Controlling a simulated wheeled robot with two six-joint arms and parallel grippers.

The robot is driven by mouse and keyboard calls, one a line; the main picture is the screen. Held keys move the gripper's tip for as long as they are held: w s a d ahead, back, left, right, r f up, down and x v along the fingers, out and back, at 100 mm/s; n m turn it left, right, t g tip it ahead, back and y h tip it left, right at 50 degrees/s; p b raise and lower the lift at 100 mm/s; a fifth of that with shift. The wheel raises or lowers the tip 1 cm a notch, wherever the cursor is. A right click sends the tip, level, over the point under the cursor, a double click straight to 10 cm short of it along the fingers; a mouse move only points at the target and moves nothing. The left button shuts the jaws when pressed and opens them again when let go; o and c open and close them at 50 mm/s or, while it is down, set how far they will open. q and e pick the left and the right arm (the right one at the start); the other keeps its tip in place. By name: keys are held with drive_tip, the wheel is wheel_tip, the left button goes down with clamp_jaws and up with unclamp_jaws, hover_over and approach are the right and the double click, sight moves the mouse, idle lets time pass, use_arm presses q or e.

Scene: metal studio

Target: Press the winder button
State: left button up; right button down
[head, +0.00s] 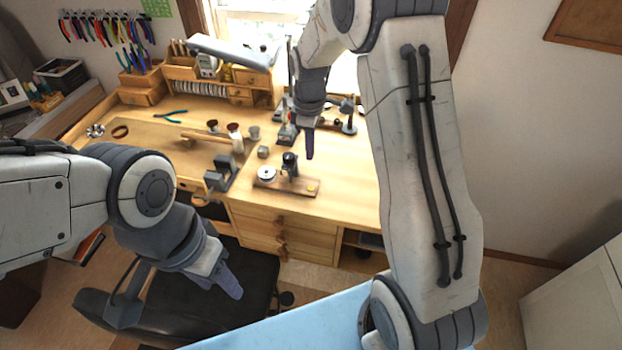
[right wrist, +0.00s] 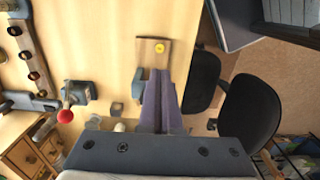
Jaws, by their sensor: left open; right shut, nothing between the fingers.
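The winder is a small wooden board (head: 300,191) on the workbench, with a white spool (head: 267,173), a dark upright part (head: 289,163) and a round yellow button (head: 312,188) at its right end. In the right wrist view the yellow button (right wrist: 160,48) shows just beyond my fingertips on the board (right wrist: 148,56); the fingers hide part of the winder. My right gripper (head: 309,155) is shut and empty, pointing down above the winder, apart from the button. It also shows in the right wrist view (right wrist: 161,74). My left gripper (head: 232,289) is open and empty, low over the chair, away from the bench.
A dark vise-like tool (head: 220,175) stands left of the winder. Small stands (head: 348,118) and drawers are behind it. A red-knobbed tool (right wrist: 66,115) shows in the right wrist view. A black chair (head: 180,310) is in front. Bench top right of the winder is clear.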

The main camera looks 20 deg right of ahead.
sight(310, 188)
wheel_tip(310, 188, down, 12)
drive_tip(key=p, duration=0.4)
drive_tip(key=shift+r, duration=0.1)
